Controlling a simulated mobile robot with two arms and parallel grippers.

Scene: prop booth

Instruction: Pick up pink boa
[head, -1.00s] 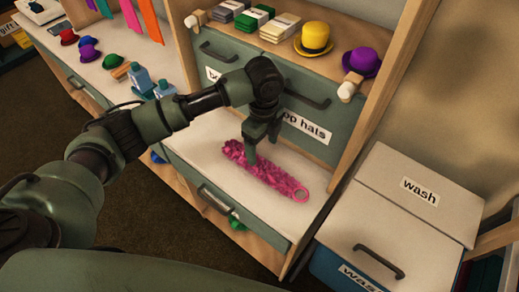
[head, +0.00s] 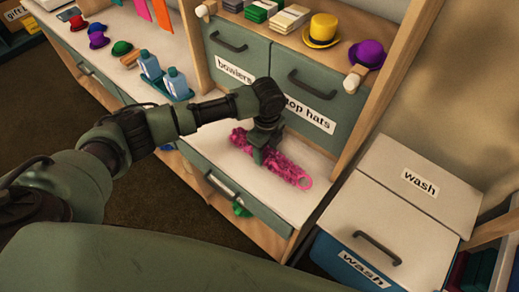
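The pink boa (head: 288,170) is a fluffy bright pink strip with a ring at its right end. It lies on the white counter below the drawer labelled "top hats". My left gripper (head: 259,156) points down at the boa's left-middle part, low against it, and covers some of it. The near finger shows in front of the pink fluff; the far finger is mostly hidden, so I cannot tell whether the fingers are closed on it. My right gripper is not in view.
Drawers labelled "bowlers" (head: 232,70) and "top hats" (head: 318,100) stand right behind the boa. A yellow hat (head: 322,31) and a purple hat (head: 367,54) sit above. Blue bottles (head: 176,83) stand left on a counter. A "wash" bin (head: 405,190) is at right.

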